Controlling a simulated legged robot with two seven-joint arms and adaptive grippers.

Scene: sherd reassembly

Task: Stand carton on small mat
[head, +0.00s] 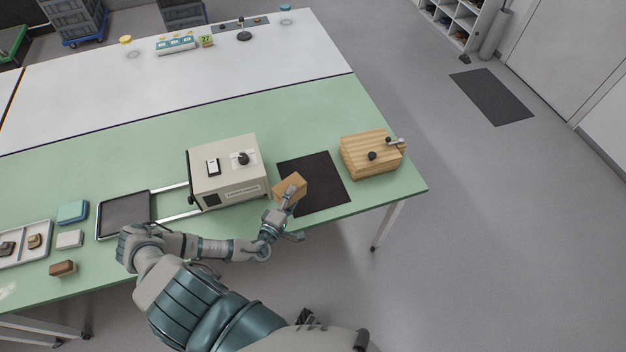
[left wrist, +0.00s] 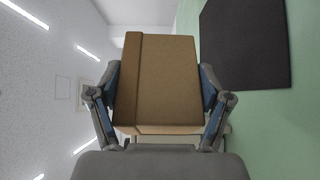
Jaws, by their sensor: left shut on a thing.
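A small brown carton (head: 290,186) is at the left edge of the small black mat (head: 322,178) on the green table. My left gripper (head: 288,200) is shut on the carton, with a finger on each side of it. In the left wrist view the carton (left wrist: 158,80) fills the middle between the two fingers. The mat (left wrist: 245,40) shows there at the upper right, apart from the carton. I cannot tell whether the carton touches the table. My right gripper is not seen.
A beige machine (head: 226,174) stands just left of the carton, with a dark tray (head: 124,212) on rails beside it. A wooden block with a knob (head: 368,155) stands right of the mat. Small trays and blocks lie at the far left. Most of the mat is clear.

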